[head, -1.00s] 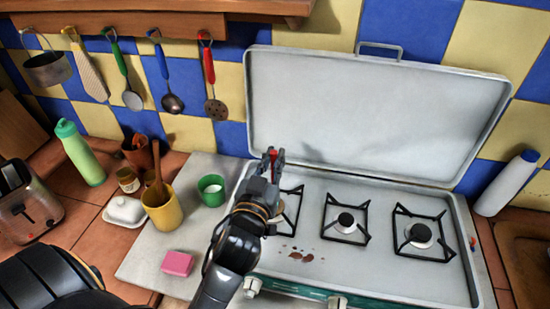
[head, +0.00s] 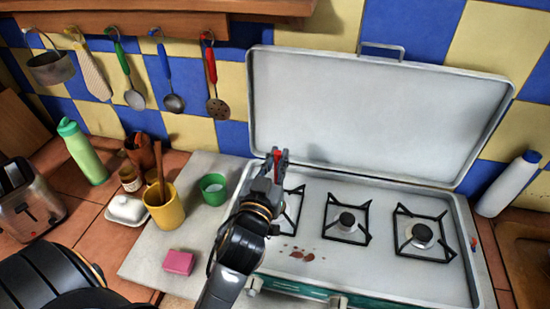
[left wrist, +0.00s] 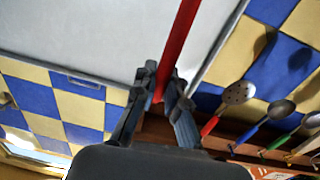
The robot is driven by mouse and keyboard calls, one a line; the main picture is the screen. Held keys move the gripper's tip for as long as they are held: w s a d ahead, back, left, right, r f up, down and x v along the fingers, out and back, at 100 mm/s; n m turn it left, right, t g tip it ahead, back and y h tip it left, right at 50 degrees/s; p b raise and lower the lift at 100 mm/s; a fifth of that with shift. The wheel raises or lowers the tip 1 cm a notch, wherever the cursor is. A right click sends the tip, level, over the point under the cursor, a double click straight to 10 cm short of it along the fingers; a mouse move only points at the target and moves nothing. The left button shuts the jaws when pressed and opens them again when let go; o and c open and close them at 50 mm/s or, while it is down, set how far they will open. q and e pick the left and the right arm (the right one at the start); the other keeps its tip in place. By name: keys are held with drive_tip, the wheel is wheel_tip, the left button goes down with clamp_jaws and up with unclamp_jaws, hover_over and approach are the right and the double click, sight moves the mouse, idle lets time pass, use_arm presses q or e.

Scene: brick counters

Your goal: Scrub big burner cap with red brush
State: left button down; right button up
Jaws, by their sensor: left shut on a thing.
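My left gripper (head: 277,158) is above the left part of the stove, in front of the raised lid, and hides part of the left burner. It is shut on the red brush, whose red handle (left wrist: 182,38) runs up out of the fingers in the left wrist view. The brush head is not visible in either view. The right burner cap (head: 422,232) looks the largest, dark on a light base inside a black grate. A smaller middle burner cap (head: 346,218) sits left of it. My right gripper is not in view.
Brown stains (head: 302,255) lie on the stove top. The upright lid (head: 370,115) closes off the back. A pink sponge (head: 178,262), green cup (head: 213,188) and yellow mug (head: 165,209) stand left of the stove. A white bottle (head: 507,184) stands at right.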

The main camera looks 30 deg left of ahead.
use_arm(q)
drive_tip(key=shift+a, duration=0.15)
drive_tip(key=shift+s+a+p, duration=0.15)
drive_tip(key=shift+a+p, duration=0.15)
drive_tip(key=shift+a, duration=0.35)
drive_tip(key=shift+d, duration=0.15)
drive_tip(key=shift+d, duration=0.3)
wheel_tip(320, 180, up, 5)
drive_tip(key=p, duration=0.4)
drive_tip(key=shift+p, duration=0.4)
drive_tip(key=shift+f, duration=0.2)
